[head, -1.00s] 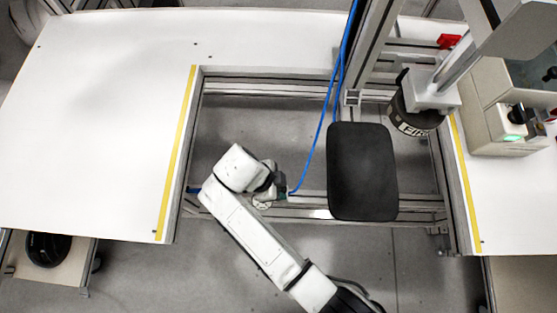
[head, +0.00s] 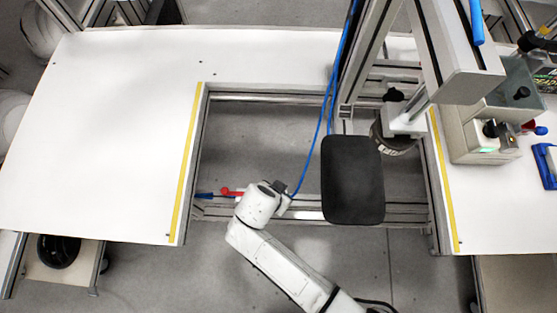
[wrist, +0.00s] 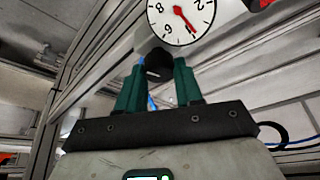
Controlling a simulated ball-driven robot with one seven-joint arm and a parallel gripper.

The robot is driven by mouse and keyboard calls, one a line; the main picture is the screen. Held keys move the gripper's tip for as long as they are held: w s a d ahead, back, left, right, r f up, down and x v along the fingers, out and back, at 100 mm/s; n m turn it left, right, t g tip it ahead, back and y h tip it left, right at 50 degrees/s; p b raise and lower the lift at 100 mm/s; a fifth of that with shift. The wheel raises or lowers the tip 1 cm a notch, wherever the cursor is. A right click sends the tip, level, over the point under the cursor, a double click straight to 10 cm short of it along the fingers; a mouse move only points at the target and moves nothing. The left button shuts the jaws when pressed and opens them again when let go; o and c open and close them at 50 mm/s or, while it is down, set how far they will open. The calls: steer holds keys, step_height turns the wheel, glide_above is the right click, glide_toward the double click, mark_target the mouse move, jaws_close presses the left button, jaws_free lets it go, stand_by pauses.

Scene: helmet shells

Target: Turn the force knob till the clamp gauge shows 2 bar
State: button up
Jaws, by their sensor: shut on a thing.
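The force knob (wrist: 156,66) is dark and round, and it sits between the two green fingers of my gripper (wrist: 158,75) in the wrist view. The fingers are shut on it. The clamp gauge (wrist: 172,30) is a white dial just beyond the knob, cut off by the top edge. Its red needle slants down to the right; the dial is turned and too partly seen for me to read a sure value. In the head view my wrist hides the knob and gauge, and my gripper (head: 281,197) is at the front rail.
A red handle (head: 232,191) and a blue fitting (head: 203,196) sit on the rail left of my wrist. A blue hose (head: 313,150) runs up from there. A black pad (head: 352,180) stands to the right. White tabletops (head: 110,140) flank the open bay.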

steer(key=n, duration=0.1)
steer(key=n+y+p, duration=0.1)
steer(key=n, duration=0.1)
steer(key=shift+d+r+n+t, duration=0.15)
steer(key=shift+n+t, duration=0.15)
steer(key=n+y+p, duration=0.1)
steer(key=n+p, duration=0.1)
steer(key=n, duration=0.1)
steer(key=shift+d+n+y, duration=0.1)
steer(key=shift+n+y, duration=0.2)
steer(key=n+y+p, duration=0.1)
steer(key=n+p, duration=0.1)
steer(key=n, duration=0.1)
steer(key=shift+d, duration=0.1)
steer(key=shift+n+y+p, duration=0.6)
steer(key=shift+n+p, duration=0.25)
steer(key=shift+n, duration=0.85)
steer(key=o, duration=1)
